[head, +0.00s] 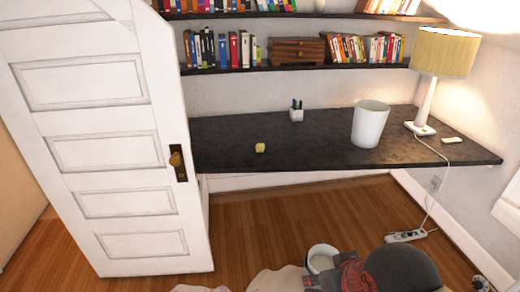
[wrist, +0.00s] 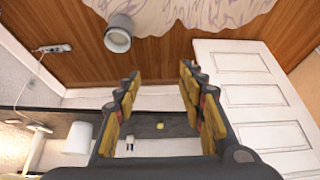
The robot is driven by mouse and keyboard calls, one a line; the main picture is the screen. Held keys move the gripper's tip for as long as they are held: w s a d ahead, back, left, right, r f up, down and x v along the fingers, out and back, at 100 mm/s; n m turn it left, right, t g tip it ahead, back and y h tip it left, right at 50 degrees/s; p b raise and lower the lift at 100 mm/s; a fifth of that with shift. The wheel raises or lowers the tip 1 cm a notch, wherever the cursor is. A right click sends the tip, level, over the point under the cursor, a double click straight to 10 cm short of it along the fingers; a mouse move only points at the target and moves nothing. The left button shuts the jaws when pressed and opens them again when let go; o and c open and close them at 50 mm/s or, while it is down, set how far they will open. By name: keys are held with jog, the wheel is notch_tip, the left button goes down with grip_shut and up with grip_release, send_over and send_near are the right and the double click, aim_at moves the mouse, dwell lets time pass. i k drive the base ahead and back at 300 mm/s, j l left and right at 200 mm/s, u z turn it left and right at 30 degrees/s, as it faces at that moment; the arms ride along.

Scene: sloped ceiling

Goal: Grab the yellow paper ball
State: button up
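The yellow paper ball (head: 260,148) is small and lies on the dark desk (head: 220,130), left of the middle, close to the door. It also shows in the wrist view (wrist: 160,126), small and far off, between the fingers. My gripper (wrist: 159,92) is open with its yellow-padded fingers wide apart and nothing between them up close. In the head view my dark arm (head: 400,268) shows at the bottom right, below and in front of the desk. The fingertips are not clear there.
A white bin (head: 369,124), a pen cup (head: 296,111) and a lamp (head: 440,62) stand on the desk. Bookshelves (head: 290,66) hang above it. A white door (head: 95,140) stands at the left. A white bucket (head: 321,259) stands on the floor near a pale rug (head: 275,280).

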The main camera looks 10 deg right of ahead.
aim_at(259, 147)
jog(key=z, duration=0.55)
jog(key=i+j+z, duration=0.95)
jog(key=j, duration=0.15)
jog(key=i+j, duration=0.15)
jog(key=j, duration=0.25)
jog(key=i+j, duration=0.15)
jog(key=j, duration=0.2)
jog(key=i+j+z, duration=0.1)
jog(key=j, duration=0.3)
jog(key=i+j, duration=0.2)
jog(key=j, duration=0.15)
jog(key=i+j, duration=0.15)
jog(key=j, duration=0.25)
jog(key=i+z, duration=0.05)
